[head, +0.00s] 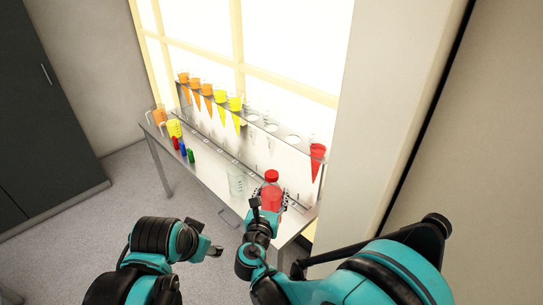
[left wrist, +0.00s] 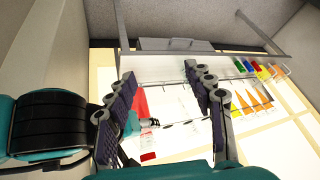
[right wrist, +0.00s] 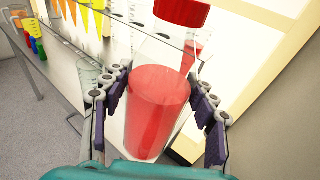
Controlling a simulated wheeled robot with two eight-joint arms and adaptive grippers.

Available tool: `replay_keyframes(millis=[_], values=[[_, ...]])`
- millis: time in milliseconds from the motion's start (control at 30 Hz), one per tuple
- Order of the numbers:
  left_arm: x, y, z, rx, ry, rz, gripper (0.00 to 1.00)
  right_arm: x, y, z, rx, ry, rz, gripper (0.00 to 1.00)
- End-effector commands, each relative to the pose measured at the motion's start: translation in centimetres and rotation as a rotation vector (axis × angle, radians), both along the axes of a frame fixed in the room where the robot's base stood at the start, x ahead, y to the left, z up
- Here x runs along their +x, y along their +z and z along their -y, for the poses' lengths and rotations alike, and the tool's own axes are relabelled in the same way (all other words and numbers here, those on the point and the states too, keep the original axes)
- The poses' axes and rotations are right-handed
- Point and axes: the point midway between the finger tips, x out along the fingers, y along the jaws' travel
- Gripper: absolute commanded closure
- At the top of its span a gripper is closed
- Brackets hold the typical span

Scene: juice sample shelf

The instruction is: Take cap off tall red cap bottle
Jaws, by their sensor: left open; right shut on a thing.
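The tall bottle (head: 270,198) has clear walls, red liquid and a red cap (head: 271,176), which is on its top. My right gripper (head: 267,207) is shut around the bottle's body; in the right wrist view the bottle (right wrist: 157,105) stands between both fingers, with the cap (right wrist: 182,12) at the top edge. I cannot tell whether the bottle's base touches the table. My left gripper (head: 214,250) is open and empty, to the left of and nearer than the bottle. In the left wrist view its fingers (left wrist: 160,105) are spread apart, with red shapes visible between them.
A clear beaker (head: 237,182) stands left of the bottle on the metal table (head: 205,180). A rack behind holds orange and yellow cones and one red cone (head: 317,162) at right. Yellow (head: 174,128), red, blue and green containers stand at the far left. A wall post (head: 375,110) is at right.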

Motion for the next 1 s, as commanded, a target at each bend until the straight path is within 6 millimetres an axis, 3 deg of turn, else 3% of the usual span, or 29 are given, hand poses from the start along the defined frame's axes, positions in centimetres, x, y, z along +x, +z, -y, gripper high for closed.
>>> replay_keyframes(millis=[33, 200, 500, 733, 1000], values=[[1.6, 1.8, 0.6, 0.048, -0.095, -0.023, 0.47, 0.0, 0.0, 0.0, -0.001, 0.0, 0.001, 1.0], [6.2, 6.6, 3.0, 0.223, -0.481, -0.105, 0.47, 0.0, 0.0, 0.0, -0.001, 0.001, 0.001, 1.0], [13.6, 12.3, 8.0, 0.464, -1.196, -0.213, 0.47, 0.0, 0.0, 0.0, -0.001, 0.001, 0.001, 1.0], [17.9, 14.2, 12.3, 0.582, -1.756, -0.249, 0.47, 0.0, 0.0, 0.0, -0.001, 0.001, 0.001, 1.0], [20.0, 14.3, 15.7, 0.63, -2.205, -0.24, 0.47, 0.0, 0.0, 0.0, -0.001, 0.001, 0.001, 1.0]])
